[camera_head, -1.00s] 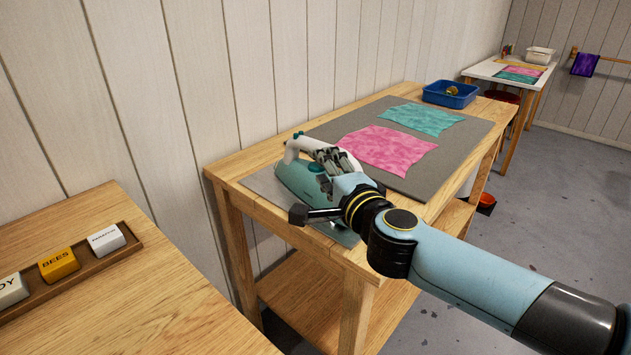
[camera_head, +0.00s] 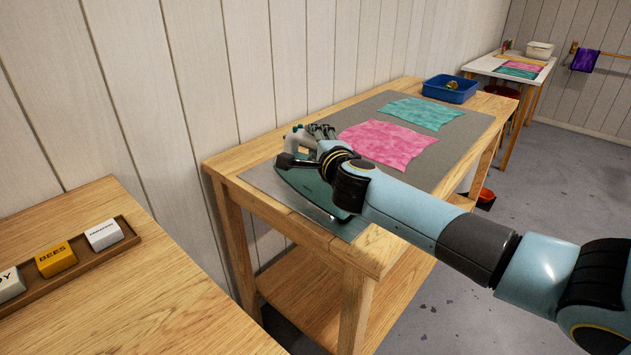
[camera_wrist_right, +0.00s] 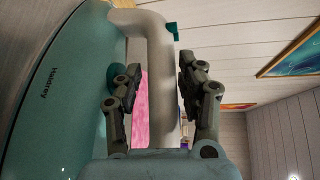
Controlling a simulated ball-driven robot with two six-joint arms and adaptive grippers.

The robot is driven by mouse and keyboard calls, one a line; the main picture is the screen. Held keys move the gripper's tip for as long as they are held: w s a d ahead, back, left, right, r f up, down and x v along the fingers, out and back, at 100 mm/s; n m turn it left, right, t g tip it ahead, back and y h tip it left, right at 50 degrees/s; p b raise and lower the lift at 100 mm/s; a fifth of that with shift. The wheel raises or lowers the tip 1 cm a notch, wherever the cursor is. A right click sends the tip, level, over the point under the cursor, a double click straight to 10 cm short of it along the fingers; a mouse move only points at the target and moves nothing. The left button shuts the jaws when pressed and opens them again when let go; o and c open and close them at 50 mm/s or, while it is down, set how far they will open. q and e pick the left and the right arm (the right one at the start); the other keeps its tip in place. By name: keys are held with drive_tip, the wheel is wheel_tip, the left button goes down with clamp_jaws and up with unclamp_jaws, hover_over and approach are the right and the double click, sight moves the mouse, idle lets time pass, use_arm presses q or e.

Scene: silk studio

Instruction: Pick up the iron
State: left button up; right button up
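The iron (camera_head: 299,181), with a teal body and a pale handle (camera_head: 297,140), is on a grey plate (camera_head: 262,179) at the near end of the wooden table. My right arm hides part of it. My right gripper (camera_head: 318,132) is at the handle. In the right wrist view, the iron's teal side (camera_wrist_right: 60,85) fills the left, and the pale handle (camera_wrist_right: 163,85) runs between the fingers of my right gripper (camera_wrist_right: 158,85). The fingers are apart, with a gap showing between the left finger and the handle. My left gripper is not in view.
Pink cloth (camera_head: 388,145) and teal cloth (camera_head: 424,114) lie on a grey mat (camera_head: 462,138). A blue tray (camera_head: 450,90) stands at the table's far end. A nearer wooden table (camera_head: 140,290) holds a rack of labelled blocks (camera_head: 57,259). The panelled wall is close behind.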

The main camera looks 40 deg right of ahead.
clamp_jaws()
idle(0.3)
drive_tip(key=shift+w+r, duration=0.1)
drive_tip(key=shift+r, duration=0.1)
